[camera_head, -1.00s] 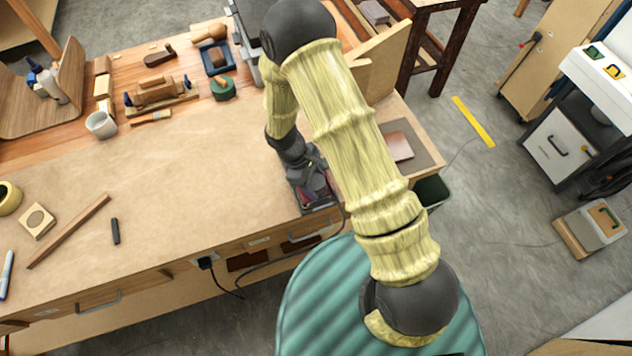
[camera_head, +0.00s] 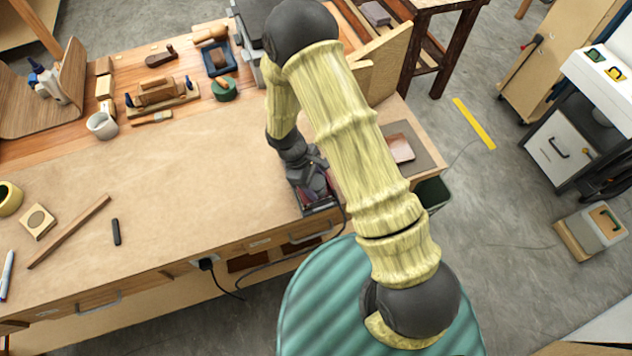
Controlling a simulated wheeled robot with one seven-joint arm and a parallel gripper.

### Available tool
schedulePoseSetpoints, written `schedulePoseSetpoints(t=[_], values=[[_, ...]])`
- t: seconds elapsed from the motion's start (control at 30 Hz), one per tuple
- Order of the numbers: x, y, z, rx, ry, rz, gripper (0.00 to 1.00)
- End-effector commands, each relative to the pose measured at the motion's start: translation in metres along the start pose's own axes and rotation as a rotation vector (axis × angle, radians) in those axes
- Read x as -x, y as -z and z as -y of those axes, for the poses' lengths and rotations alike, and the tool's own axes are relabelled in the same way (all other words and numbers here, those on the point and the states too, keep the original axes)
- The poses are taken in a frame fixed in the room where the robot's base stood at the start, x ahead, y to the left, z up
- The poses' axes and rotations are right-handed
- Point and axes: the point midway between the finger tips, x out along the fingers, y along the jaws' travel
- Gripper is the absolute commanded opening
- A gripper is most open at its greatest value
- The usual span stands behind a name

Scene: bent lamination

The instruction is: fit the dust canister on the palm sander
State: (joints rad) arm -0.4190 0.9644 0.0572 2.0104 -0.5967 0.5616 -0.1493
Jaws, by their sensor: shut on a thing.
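My gripper (camera_head: 316,184) is at the front right part of the bench, low over a dark base or pad. It is shut on a small dark thing, likely the dust canister, which the fingers mostly hide. The palm sander (camera_head: 304,196) seems to be the dark and maroon shape right at my gripper; its outline is partly hidden by the gripper and wrist. A cord runs from there along the bench front. I cannot tell whether canister and sander touch or are joined.
The bench top (camera_head: 190,185) left of my gripper is mostly clear. A wooden strip (camera_head: 68,232) and a black marker (camera_head: 116,232) lie at the left. A plug (camera_head: 206,264) hangs at the front.

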Motion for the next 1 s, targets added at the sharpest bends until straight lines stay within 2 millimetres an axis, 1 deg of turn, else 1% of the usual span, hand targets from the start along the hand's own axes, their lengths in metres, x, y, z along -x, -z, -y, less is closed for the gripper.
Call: schedulePoseSetpoints(t=[0.03, 0.3, 0.33, 0.43, 0.5, 0.83, 0.87, 0.93, 1.0], values=[[0.0006, 0.0056, -0.0037, 0.0, -0.009, -0.017, 0.34], [0.0005, 0.0056, -0.0037, 0.001, -0.009, -0.017, 0.34], [0.0005, 0.0056, -0.0037, 0.001, -0.009, -0.017, 0.57], [0.0005, 0.0056, -0.0036, 0.001, -0.009, -0.017, 0.76], [0.0005, 0.0056, -0.0037, 0.002, -0.009, -0.017, 0.8], [0.0007, 0.0051, -0.0045, 0.002, -0.01, -0.017, 0.8], [0.0006, 0.0051, -0.0045, 0.002, -0.01, -0.017, 0.69], [0.0007, 0.0051, -0.0044, 0.003, -0.01, -0.017, 0.65], [0.0008, 0.0053, -0.0042, 0.003, -0.01, -0.017, 0.65]])
